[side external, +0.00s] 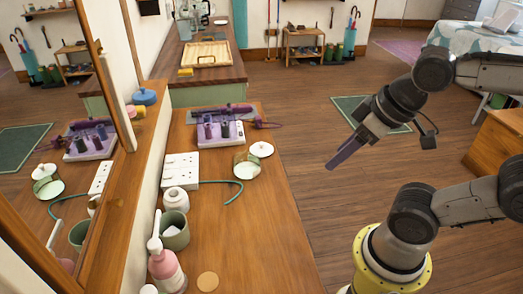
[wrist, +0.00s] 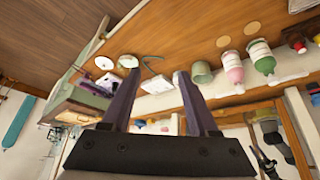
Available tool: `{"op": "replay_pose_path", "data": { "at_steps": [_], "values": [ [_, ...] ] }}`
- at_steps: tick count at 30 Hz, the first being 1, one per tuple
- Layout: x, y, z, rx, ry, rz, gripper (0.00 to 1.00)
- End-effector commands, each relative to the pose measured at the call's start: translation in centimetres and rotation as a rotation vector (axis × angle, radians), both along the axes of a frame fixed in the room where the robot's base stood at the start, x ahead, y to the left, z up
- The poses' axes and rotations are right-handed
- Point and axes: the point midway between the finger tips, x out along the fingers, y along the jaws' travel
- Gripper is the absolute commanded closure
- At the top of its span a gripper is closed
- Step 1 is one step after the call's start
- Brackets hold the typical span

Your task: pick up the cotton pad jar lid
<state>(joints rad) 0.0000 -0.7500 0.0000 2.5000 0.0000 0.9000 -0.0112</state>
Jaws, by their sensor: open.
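The cotton pad jar lid (side external: 261,149) is a round white disc with a small knob. It lies on the wooden counter beside a greenish glass jar (side external: 246,166) with white contents. In the wrist view the white lid (wrist: 104,63) is left of my fingers, with the jar (wrist: 128,61) beside it, just beyond the left fingertip. My gripper (side external: 331,166) has purple fingers. It hangs in the air right of the counter, well away from the lid. In the wrist view my gripper (wrist: 155,76) has its fingers wide apart with nothing held between them.
A purple hair-tool stand (side external: 220,134) is behind the lid. The counter's right front is clear.

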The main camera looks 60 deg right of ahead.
Motion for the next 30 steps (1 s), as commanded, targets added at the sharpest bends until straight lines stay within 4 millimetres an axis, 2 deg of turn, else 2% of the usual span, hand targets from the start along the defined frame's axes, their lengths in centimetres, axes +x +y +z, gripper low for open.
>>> {"op": "replay_pose_path", "data": {
  "at_steps": [5,8,11,14,18,21,25,30],
  "values": [
    [-0.3,0.0,0.0,-0.078,0.015,0.148,0.4],
    [0.4,0.0,2.0,-0.164,-0.016,0.301,0.4],
    [1.9,0.0,4.6,-0.258,-0.031,0.462,0.4],
    [4.3,-0.3,7.3,-0.352,-0.027,0.618,0.4],
    [9.0,-1.3,10.5,-0.477,0.006,0.836,0.4],
    [12.6,-2.3,12.0,-0.546,0.038,0.972,0.4],
    [17.5,-4.0,12.9,-0.61,0.082,1.127,0.4],
    [23.7,-7.0,12.2,-0.659,0.141,1.299,0.4]
  ]
}}
